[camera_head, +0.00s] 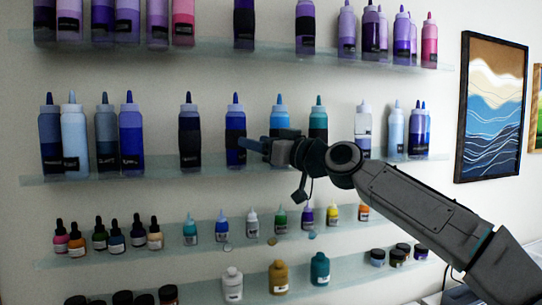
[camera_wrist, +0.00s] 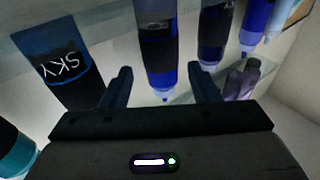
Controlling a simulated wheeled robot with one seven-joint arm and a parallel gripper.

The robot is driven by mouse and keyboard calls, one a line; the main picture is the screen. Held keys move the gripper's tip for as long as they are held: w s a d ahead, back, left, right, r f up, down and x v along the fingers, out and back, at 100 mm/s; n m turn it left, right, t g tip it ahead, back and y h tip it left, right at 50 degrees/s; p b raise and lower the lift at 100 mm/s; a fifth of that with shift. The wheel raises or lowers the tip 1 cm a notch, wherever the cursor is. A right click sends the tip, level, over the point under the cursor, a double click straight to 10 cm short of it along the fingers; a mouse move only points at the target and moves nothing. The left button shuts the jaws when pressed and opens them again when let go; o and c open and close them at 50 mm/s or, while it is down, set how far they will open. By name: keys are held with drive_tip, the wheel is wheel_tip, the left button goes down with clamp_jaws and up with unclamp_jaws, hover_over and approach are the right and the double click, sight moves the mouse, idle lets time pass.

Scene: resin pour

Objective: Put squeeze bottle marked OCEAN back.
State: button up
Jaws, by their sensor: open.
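I cannot read an OCEAN label on any bottle. My gripper (camera_head: 250,149) is open at the middle shelf, in front of and slightly right of a blue squeeze bottle (camera_head: 235,128) with a dark label. The wrist view shows bottles upside down. There a blue bottle with a dark, unreadable label (camera_wrist: 157,45) appears between the spread fingers of my gripper (camera_wrist: 162,85), with nothing visibly clasped. A bottle marked SKY (camera_wrist: 62,66) is at the left. In the head view a light-blue-topped bottle (camera_head: 279,115) stands behind my gripper, its lower part hidden.
The middle shelf (camera_head: 215,165) also holds a dark navy bottle (camera_head: 189,130) and a teal-capped bottle (camera_head: 318,118) close to my arm. Purple bottles (camera_head: 244,25) stand on the shelf above. Small droppers (camera_head: 155,233) and jars line lower shelves. A gap shows left of the navy bottle.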

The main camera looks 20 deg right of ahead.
drive_tip(key=v, duration=0.3)
drive_tip(key=shift+s+b, duration=0.2)
drive_tip(key=shift+b, duration=0.2)
